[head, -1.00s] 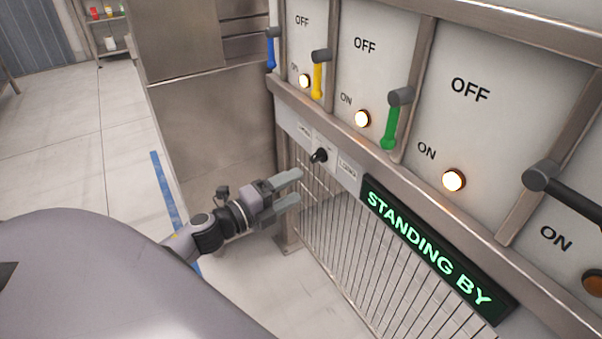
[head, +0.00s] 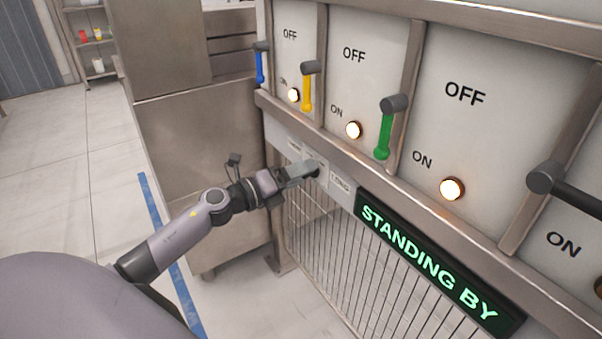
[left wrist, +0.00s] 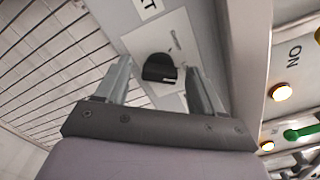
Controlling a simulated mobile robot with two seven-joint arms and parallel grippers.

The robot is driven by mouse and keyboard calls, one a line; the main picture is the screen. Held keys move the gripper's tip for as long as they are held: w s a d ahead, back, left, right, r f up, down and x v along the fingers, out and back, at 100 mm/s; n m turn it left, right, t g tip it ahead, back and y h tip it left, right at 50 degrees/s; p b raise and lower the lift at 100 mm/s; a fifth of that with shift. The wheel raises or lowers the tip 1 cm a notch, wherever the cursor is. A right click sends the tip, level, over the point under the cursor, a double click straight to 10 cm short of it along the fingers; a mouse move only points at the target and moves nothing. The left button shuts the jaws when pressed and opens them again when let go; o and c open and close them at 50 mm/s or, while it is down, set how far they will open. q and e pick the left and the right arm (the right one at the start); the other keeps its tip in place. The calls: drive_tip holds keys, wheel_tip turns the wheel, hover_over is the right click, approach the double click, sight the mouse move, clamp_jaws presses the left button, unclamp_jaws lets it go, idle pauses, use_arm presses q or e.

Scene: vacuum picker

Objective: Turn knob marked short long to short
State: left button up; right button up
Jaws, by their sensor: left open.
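The black knob (left wrist: 160,68) sits on a pale plate in the left wrist view, between and just beyond my left gripper's two fingertips. In the head view the knob (head: 313,168) is partly hidden by the fingers. The LONG label (head: 340,185) is to its right; the label on its left is mostly covered by my gripper. My left gripper (head: 302,172) is open around the knob's front; I cannot tell whether a finger touches it. It also shows in the left wrist view (left wrist: 157,85). My right gripper is not in view.
Above the knob runs a metal ledge (head: 335,147) with blue, yellow and green levers (head: 385,130) over it. A lit STANDING BY sign (head: 430,262) is at right. A wire grille (head: 340,255) lies below. Open floor is at left.

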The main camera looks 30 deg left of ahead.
use_arm(q)
drive_tip(key=shift+w+d, duration=0.15)
drive_tip(key=shift+w, duration=0.15)
drive_tip(key=shift+c, duration=0.3)
drive_tip(key=c, duration=1)
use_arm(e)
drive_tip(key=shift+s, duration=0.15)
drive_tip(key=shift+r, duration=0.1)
use_arm(q)
drive_tip(key=n+p, duration=0.9)
drive_tip(key=n, duration=0.4)
drive_tip(key=shift+f+n, duration=0.15)
drive_tip(key=shift+n, duration=0.25)
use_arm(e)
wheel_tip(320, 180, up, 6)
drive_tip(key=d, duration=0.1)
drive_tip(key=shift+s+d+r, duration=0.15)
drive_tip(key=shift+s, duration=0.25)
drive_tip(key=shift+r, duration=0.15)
